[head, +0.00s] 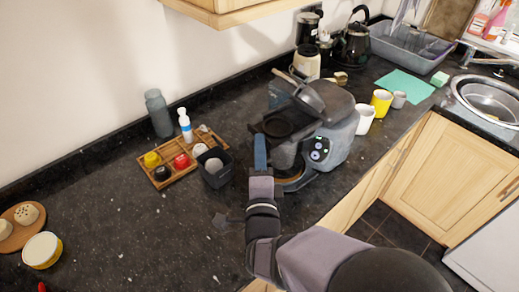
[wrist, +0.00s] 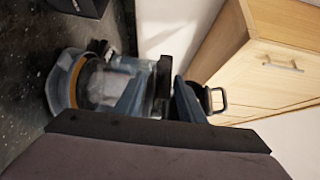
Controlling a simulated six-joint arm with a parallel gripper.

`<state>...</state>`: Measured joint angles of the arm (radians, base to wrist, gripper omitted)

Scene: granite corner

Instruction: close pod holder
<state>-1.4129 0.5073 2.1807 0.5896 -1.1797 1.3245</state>
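The dark grey coffee machine (head: 340,130) stands on the granite counter, with lit buttons on its front. Its lid (head: 308,92) is tilted up with a handle, and a round dark opening, the pod holder (head: 282,124), shows below it. My gripper (head: 260,153) is at the machine's front left side, close to the pod holder; I cannot tell if it touches. Its fingers overlap in the head view, so their opening is unclear. The gripper body hides the lower part.
A dark square cup (head: 216,168) and a wooden tray (head: 160,182) with coloured pods stand left of my gripper. Yellow and white mugs (head: 381,102) are right of the machine. A blender and kettle (head: 353,45) stand behind it. The counter's front left is mostly clear.

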